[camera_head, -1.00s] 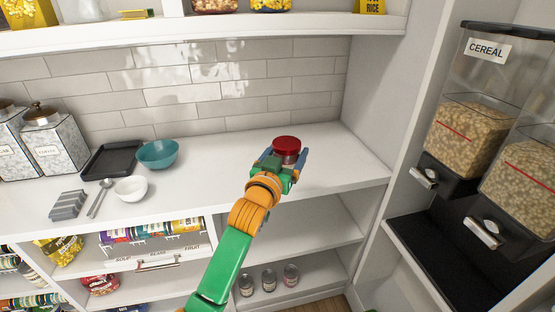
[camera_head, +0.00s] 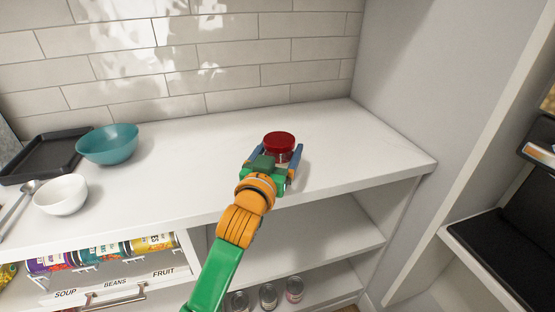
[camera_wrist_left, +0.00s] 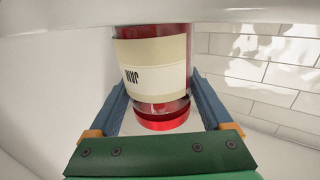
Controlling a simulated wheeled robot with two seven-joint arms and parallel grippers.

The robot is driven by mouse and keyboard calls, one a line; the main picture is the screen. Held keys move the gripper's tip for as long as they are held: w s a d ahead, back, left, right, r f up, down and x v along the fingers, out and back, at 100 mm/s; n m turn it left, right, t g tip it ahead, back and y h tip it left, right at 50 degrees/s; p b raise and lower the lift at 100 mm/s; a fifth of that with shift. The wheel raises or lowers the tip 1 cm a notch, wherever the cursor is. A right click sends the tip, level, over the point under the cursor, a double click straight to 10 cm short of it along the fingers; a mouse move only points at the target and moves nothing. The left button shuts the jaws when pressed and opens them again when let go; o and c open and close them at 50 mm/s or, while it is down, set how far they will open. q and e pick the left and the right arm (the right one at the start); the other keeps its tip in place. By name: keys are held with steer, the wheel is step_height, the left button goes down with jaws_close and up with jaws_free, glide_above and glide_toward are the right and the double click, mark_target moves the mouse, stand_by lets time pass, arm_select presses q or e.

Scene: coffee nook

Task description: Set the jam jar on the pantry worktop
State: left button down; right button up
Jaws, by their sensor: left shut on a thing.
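The jam jar (camera_head: 279,141) has a red lid and stands upright over the right part of the white pantry worktop (camera_head: 355,155). In the left wrist view the jar (camera_wrist_left: 152,68) appears inverted, with a cream "JAM" label and its lid towards my palm. My left gripper (camera_head: 277,152) is shut on the jar, one blue finger on each side. The worktop surface (camera_wrist_left: 230,14) lies right by the jar's base in the wrist view; I cannot tell whether they touch. My right gripper is not in view.
A teal bowl (camera_head: 107,144), a white bowl (camera_head: 61,194) and a black tray (camera_head: 42,157) sit on the worktop's left. A tiled wall (camera_head: 210,60) rises behind. Cans (camera_head: 268,296) stand on a lower shelf. The worktop around the jar is clear.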

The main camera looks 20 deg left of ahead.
arm_select(q)
steer(key=shift+w, duration=0.1)
steer(key=shift+c, duration=0.7)
jaws_free()
steer(key=shift+o, duration=0.7)
steer(key=shift+s, duration=0.25)
steer(key=s, duration=0.7)
steer(key=shift+s+d, duration=0.1)
steer(key=shift+s, duration=0.05)
steer(key=s+p, duration=0.4)
steer(key=p, duration=0.2)
steer(key=shift+s+r+p, duration=0.1)
steer(key=shift+s+p, duration=0.2)
steer(key=shift+p, duration=0.1)
